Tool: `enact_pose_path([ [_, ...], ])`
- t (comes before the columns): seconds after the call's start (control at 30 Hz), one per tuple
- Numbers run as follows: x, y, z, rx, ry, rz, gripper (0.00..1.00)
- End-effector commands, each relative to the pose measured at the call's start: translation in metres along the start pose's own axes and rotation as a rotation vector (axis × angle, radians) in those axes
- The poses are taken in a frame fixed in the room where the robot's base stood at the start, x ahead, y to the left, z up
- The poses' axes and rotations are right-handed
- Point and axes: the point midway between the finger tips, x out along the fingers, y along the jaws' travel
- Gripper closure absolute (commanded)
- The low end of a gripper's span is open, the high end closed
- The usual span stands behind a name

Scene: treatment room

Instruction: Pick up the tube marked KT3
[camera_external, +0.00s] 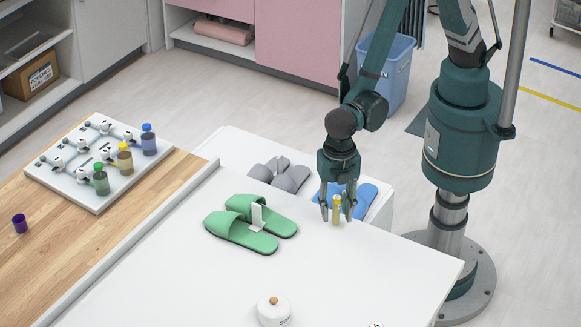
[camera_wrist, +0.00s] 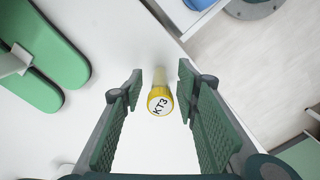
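The tube marked KT3 (camera_wrist: 160,101) has a yellow cap with black lettering and stands between my gripper's fingers in the wrist view. It also shows in the external view (camera_external: 337,209) as a small yellow tube near the far edge of the white table (camera_external: 190,285). My gripper (camera_external: 337,214) points down over it with its fingers on either side. In the wrist view my gripper (camera_wrist: 161,95) is open, with a gap between the tube and each finger pad.
Green slippers (camera_external: 243,234) with a white tag lie left of the tube. Blue slippers (camera_external: 362,198) and grey slippers (camera_external: 279,175) are on a lower white surface behind the table. A white lidded jar (camera_external: 273,312) stands at the front. The table between is clear.

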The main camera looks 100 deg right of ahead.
Motion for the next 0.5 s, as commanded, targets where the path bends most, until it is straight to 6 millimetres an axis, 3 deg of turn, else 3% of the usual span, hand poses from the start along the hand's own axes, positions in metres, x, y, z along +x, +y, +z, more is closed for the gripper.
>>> enact_pose_path([
  [0.2,0.016,0.000,0.000,0.000,0.000,0.000,0.68],
  [0.5,0.018,0.000,0.000,0.000,0.000,0.000,0.68],
])
